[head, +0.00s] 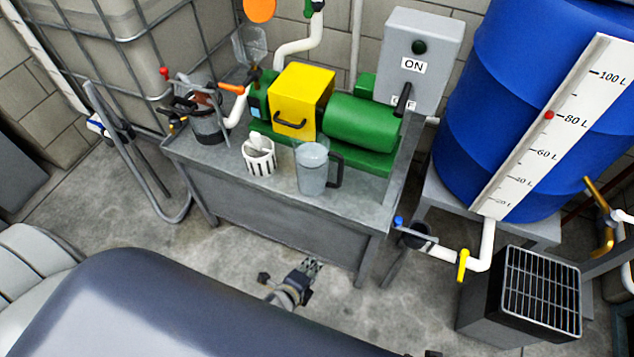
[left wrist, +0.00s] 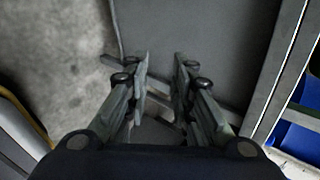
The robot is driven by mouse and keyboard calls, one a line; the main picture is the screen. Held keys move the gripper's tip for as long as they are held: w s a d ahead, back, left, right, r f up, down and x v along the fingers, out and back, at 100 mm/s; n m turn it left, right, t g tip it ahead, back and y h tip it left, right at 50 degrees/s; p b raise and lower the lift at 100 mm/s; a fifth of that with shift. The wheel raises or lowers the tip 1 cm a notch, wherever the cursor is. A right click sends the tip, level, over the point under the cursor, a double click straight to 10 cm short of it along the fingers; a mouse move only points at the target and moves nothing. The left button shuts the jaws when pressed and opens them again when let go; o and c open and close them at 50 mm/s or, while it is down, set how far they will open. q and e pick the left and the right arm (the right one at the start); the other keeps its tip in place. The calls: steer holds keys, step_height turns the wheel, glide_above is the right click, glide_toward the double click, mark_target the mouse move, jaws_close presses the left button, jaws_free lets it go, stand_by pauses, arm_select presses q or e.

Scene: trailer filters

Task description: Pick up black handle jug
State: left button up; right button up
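The jug with the black handle (head: 312,170) is clear and stands upright on the grey metal table (head: 226,187) near its front edge. Its handle points to the right in the head view. My left gripper (head: 311,265) is in front of the table, below the tabletop and apart from the jug. In the left wrist view its two fingers (left wrist: 162,58) are spread with nothing between them, in front of a grey panel. The jug does not show in the left wrist view. I cannot make out my right gripper in either view.
A white slotted cup (head: 259,160) stands left of the jug. Behind are a yellow box (head: 303,92) and a green motor (head: 362,122). A dark container (head: 207,125) is at the table's left. A blue barrel (head: 510,90) and a grille-topped box (head: 541,290) stand right.

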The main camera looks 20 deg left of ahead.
arm_select(q)
steer(key=w+d+r+m+t+b, duration=0.1)
steer(key=w+r+m+t+b, duration=0.3)
steer(key=w+r+m+b, duration=0.3)
steer(key=m+t+b, duration=0.5)
steer(key=m+b, duration=0.2)
steer(key=m, duration=0.2)
glide_toward(339, 174)
steer(key=w, duration=0.6)
steer(key=shift+d, duration=0.35)
steer(key=w, duration=0.4)
steer(key=shift+w+a+r, duration=0.1)
steer(key=shift+r, duration=0.15)
steer(key=shift+w, duration=0.25)
arm_select(e)
steer(key=w+r+t, duration=0.1)
steer(key=w+r, duration=0.2)
steer(key=r, duration=0.4)
arm_select(q)
jaws_close()
arm_select(e)
steer(key=shift+a, duration=0.1)
steer(key=shift+f, duration=0.1)
